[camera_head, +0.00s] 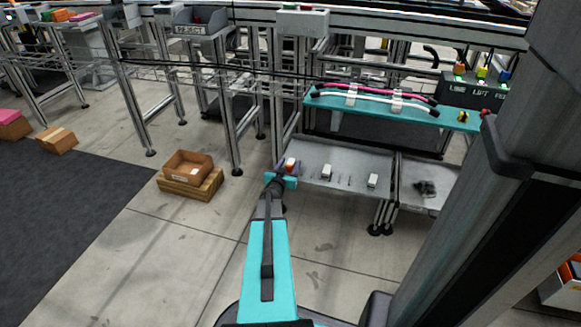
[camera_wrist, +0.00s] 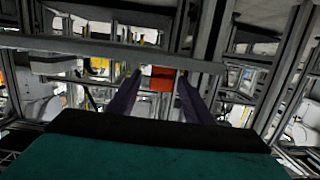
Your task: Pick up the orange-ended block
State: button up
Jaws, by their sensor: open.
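The orange-ended block (camera_head: 290,164) is small, with a white part and an orange end. It is at the left end of a grey shelf in the head view. In the wrist view its orange face (camera_wrist: 162,80) shows between the two dark fingers. My gripper (camera_head: 288,168) is at the block, with its fingers on either side of it. In the wrist view my gripper (camera_wrist: 157,88) is open, and I cannot tell whether either finger touches the block. My wrist hides the near side of the block in the head view.
Two white blocks, one in the middle (camera_head: 327,172) and one further right (camera_head: 373,181), sit on the grey shelf (camera_head: 348,178). A teal shelf (camera_head: 385,122) with pink and white tubes is above. Metal frame posts are close by.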

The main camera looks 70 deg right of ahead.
aim_at(293, 159)
jog(key=shift+d, duration=0.1)
jog(key=d+b, duration=0.1)
jog(key=d+f+b, duration=0.1)
jog(key=d, duration=0.1)
jog(key=shift+w+b, duration=0.1)
jog(key=shift+b, duration=0.2)
jog(key=shift+d+b, duration=0.3)
jog(key=shift+d, duration=0.65)
grip_shut()
jog(key=shift+r, duration=0.1)
notch_tip(293, 159, up, 10)
jog(key=p, duration=0.6)
dwell(0.6)
